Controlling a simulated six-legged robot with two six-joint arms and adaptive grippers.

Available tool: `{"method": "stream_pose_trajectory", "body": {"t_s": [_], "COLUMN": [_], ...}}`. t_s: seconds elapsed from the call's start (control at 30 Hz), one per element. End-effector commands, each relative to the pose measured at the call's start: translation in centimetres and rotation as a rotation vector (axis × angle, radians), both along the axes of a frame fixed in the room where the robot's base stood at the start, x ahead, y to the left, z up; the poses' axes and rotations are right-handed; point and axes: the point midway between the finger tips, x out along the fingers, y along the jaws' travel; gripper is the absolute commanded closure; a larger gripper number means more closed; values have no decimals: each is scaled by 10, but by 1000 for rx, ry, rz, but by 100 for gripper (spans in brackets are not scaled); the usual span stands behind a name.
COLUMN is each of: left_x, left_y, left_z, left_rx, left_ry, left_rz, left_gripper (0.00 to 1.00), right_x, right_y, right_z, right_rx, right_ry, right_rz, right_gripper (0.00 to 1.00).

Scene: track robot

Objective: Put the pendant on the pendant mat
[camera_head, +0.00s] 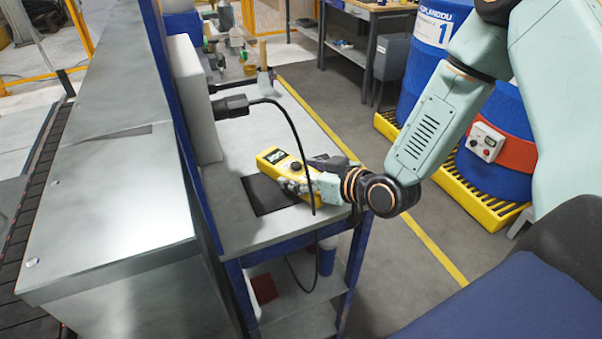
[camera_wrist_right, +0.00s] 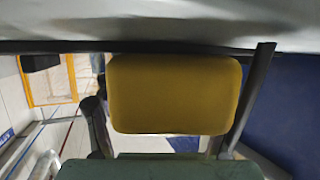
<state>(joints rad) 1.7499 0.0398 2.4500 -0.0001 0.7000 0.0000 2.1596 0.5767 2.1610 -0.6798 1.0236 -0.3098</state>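The pendant (camera_head: 274,158) is a yellow handheld box with a small screen and a dark knob. It lies over the dark pendant mat (camera_head: 262,198) on the grey bench top, slanted across the mat's far right part. In the right wrist view the pendant (camera_wrist_right: 175,95) fills the middle between my fingers. My right gripper (camera_head: 308,174) is at the pendant's right end, with one finger along each side. The fingers spread outward, and a narrow gap shows beside one of them. Whether the pendant's underside touches the mat is hidden. My left gripper is not in view.
A black cable (camera_head: 295,135) runs from a connector (camera_head: 232,107) and hangs past the bench front, close to my gripper. A hammer-like tool (camera_head: 263,70) and bottles stand at the bench's back. Blue drums (camera_head: 497,125) stand on a yellow pallet at right.

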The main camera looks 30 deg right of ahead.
Motion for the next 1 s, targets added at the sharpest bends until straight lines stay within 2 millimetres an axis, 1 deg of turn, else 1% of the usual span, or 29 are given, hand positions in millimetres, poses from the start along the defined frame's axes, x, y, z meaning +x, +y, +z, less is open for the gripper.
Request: {"method": "stream_pose_trajectory", "body": {"t_s": [0.03,0.1,0.37,0.5,0.77,1.0], "left_x": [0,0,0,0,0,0], "left_y": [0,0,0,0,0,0], "left_z": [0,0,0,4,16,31], "left_rx": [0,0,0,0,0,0], "left_ry": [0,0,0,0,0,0], "left_rz": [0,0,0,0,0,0], "left_gripper": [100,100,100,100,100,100], "right_x": [0,0,0,-1,-25,-45], "right_y": [0,0,0,-1,-10,-18], "right_z": [0,0,0,5,16,25], "right_rx": [-1,-1,0,1,5,4], "right_ry": [2,2,1,1,2,3], "right_rz": [-1,0,0,-2,-4,-6], "right_gripper": [23,19,19,19,19,19]}}
